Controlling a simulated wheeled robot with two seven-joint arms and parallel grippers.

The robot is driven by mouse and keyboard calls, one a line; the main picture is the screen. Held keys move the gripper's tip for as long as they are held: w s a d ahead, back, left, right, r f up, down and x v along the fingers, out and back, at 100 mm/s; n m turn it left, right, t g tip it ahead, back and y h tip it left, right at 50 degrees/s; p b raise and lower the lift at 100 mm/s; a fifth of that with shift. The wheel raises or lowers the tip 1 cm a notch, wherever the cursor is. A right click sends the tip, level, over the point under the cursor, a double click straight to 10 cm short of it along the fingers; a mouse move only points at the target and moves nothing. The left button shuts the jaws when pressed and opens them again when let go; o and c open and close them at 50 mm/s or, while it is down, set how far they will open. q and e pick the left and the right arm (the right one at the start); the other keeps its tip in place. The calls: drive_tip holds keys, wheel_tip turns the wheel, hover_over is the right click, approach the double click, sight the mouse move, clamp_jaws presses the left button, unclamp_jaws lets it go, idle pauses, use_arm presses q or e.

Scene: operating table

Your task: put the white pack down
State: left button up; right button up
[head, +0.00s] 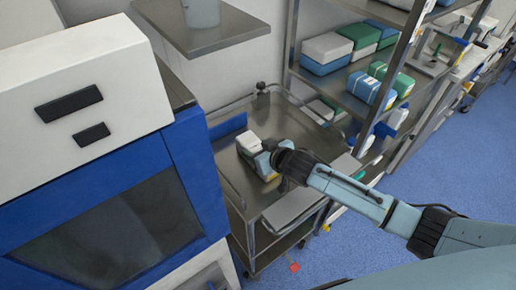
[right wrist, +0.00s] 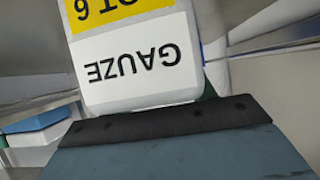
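The white pack (head: 249,142) is at the end of my right arm, over the top of the steel cart (head: 236,178) in the head view. In the right wrist view the white pack (right wrist: 140,60) stands close beyond the dark-edged finger, with a black GAUZE print and a yellow label. My right gripper (head: 262,158) is shut on the pack. Its far finger is hidden in the wrist view. I cannot tell whether the pack touches the cart top. My left gripper is not in view.
A blue panel (head: 228,126) stands at the cart's back left. A blue and white cabinet (head: 120,215) is close on the left. A shelf rack (head: 345,95) with blue, green and white boxes is behind right. The cart's near left top is bare.

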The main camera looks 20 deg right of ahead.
drive_tip(key=o, duration=0.4)
drive_tip(key=shift+r, duration=0.25)
drive_tip(key=p+v, duration=0.1)
drive_tip(key=v, duration=1.1)
drive_tip(key=shift+f+p, duration=0.15)
drive_tip(key=shift+p, duration=0.15)
